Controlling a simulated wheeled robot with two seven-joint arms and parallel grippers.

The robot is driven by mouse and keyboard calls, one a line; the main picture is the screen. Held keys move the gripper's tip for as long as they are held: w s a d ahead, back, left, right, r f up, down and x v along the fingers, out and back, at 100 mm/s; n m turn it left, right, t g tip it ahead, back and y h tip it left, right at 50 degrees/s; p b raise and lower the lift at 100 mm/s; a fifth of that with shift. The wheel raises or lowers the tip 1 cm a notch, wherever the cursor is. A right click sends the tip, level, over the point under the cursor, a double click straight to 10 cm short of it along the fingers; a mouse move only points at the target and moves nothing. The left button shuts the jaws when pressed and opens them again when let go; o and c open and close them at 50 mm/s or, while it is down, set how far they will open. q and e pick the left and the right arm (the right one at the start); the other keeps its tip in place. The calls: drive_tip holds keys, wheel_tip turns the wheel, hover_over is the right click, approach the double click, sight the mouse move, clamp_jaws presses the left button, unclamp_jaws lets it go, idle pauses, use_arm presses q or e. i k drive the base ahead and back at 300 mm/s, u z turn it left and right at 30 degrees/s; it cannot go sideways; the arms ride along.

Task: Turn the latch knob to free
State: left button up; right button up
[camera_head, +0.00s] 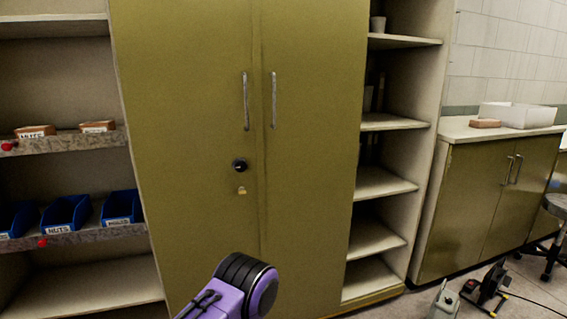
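A small round black knob (239,165) sits on the left door of the olive cabinet (190,120), below the door handles. A small yellowish piece (242,190) is just under the knob. I cannot tell from here which way the knob is turned. Both cabinet doors look shut. A purple and black link of one of my arms shows at the bottom middle, below the knob and apart from it. Neither gripper's fingers are in view.
Two vertical metal handles (246,101) flank the door seam. Open shelves with blue bins (66,214) stand left. More open shelves (384,184) stand right, then a low cabinet (487,195), a stool (555,207) and a grey container (444,302) on the floor.

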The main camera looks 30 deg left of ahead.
sight(239, 164)
drive_tip(key=u, duration=0.4)
drive_tip(key=i, duration=0.95)
drive_tip(key=u, duration=0.7)
